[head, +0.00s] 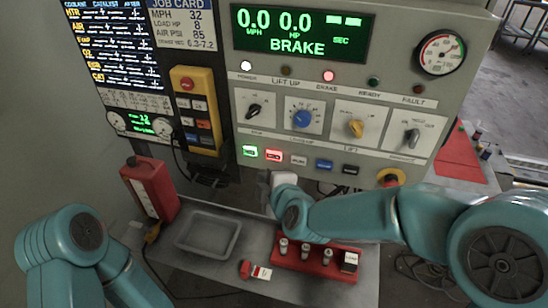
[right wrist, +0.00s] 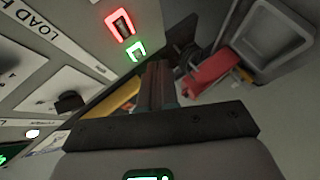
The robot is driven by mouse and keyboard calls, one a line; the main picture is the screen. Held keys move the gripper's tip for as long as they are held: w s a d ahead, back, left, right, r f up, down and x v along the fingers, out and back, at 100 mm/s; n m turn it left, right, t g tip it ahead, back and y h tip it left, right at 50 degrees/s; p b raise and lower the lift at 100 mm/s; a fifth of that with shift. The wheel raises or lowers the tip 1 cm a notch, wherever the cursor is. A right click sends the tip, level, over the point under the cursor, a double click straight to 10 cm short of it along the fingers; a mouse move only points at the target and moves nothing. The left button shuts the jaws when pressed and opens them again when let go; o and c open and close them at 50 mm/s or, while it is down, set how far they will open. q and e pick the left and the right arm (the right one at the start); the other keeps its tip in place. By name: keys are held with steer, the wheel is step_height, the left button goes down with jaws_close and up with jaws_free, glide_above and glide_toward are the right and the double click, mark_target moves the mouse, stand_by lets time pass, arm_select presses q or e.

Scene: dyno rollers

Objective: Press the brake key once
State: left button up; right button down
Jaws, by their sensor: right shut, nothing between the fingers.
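A row of small keys runs along the lower edge of the grey console (head: 225,100). A green-lit key (head: 249,151) is at its left end and a red-lit key (head: 274,156) is beside it. White (head: 298,160), blue (head: 323,165) and black (head: 350,169) keys follow to the right. Their lettering is too small to read, so I cannot tell which is the brake key. The display (head: 300,33) reads BRAKE. My right gripper (head: 270,180) is shut and empty, just below the red-lit key. In the right wrist view, its fingers (right wrist: 157,75) are apart from the red-lit key (right wrist: 120,26). My left gripper is out of view.
Knobs (head: 302,118) sit above the keys. A grey tray (head: 208,234), red bottle (head: 150,188) and red holder (head: 318,258) stand on the shelf below. A yellow pendant (head: 195,110) hangs left of the keys.

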mark_target(267, 158)
steer(key=shift+w+d, duration=0.25)
steer(key=shift+w, duration=0.5)
steer(key=shift+w+d, duration=0.2)
steer(key=shift+w, duration=0.5)
steer(key=shift+w+d, duration=0.25)
steer(key=shift+w, duration=0.5)
steer(key=shift+w, duration=0.15)
steer(key=shift+w+d, duration=0.15)
steer(key=shift+w, duration=0.1)
stand_by(0.3)
steer(key=shift+w+d+p, duration=0.15)
steer(key=shift+w+p, duration=0.15)
steer(key=shift+w, duration=0.05)
stand_by(0.5)
steer(key=shift+s, duration=0.1)
stand_by(0.3)
steer(key=shift+s+a, duration=0.3)
steer(key=shift+s, duration=0.35)
